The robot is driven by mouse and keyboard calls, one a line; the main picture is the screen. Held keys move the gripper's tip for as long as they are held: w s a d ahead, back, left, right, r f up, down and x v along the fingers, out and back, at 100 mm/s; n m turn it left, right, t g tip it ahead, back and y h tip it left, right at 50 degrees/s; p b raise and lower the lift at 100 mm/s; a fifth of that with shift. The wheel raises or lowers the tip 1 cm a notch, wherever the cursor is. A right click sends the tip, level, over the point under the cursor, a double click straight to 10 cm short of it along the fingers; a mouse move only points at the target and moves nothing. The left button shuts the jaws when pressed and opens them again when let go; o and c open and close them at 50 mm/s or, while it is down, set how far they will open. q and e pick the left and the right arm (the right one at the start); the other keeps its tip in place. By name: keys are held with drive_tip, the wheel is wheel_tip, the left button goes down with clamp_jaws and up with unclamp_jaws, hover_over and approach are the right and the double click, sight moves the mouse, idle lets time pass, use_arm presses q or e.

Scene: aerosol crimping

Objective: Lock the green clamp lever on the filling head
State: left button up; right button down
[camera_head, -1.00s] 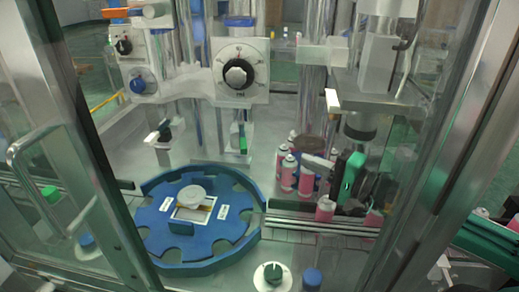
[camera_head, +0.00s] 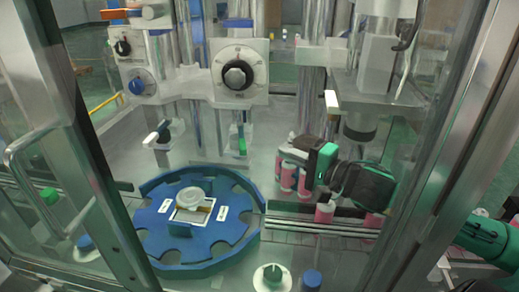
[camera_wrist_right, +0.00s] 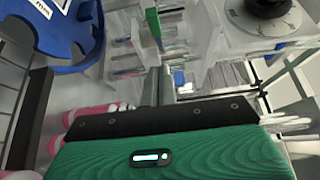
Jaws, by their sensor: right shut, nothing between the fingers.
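The green clamp lever (camera_head: 242,140) stands upright on the filling head, below the large black dial. In the right wrist view a green lever (camera_wrist_right: 153,26) shows just beyond my fingertips, with a visible gap in the picture. My right gripper (camera_head: 291,154) is to the right of the lever in the head view, its fingers pointing left, apart from it. In the right wrist view its two fingers (camera_wrist_right: 160,80) are together with nothing between them. My left gripper is not in view.
Pink cans (camera_head: 288,177) stand below and beside my right gripper. A blue star wheel (camera_head: 160,250) lies at front left. The dial unit (camera_head: 258,72) hangs above the lever. Glass doors with metal frames border the opening on both sides.

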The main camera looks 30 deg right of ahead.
use_arm(q)
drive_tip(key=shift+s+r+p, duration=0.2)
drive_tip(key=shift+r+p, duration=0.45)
drive_tip(key=shift+p, duration=0.05)
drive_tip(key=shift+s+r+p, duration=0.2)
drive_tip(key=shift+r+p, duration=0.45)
drive_tip(key=shift+p, duration=0.05)
use_arm(e)
drive_tip(key=w+a, duration=0.5)
drive_tip(key=shift+a, duration=0.15)
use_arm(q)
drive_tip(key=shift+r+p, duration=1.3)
use_arm(e)
drive_tip(key=shift+w+a, duration=0.15)
drive_tip(key=shift+a, duration=0.5)
drive_tip(key=shift+w+a, duration=0.15)
drive_tip(key=shift+a, duration=0.45)
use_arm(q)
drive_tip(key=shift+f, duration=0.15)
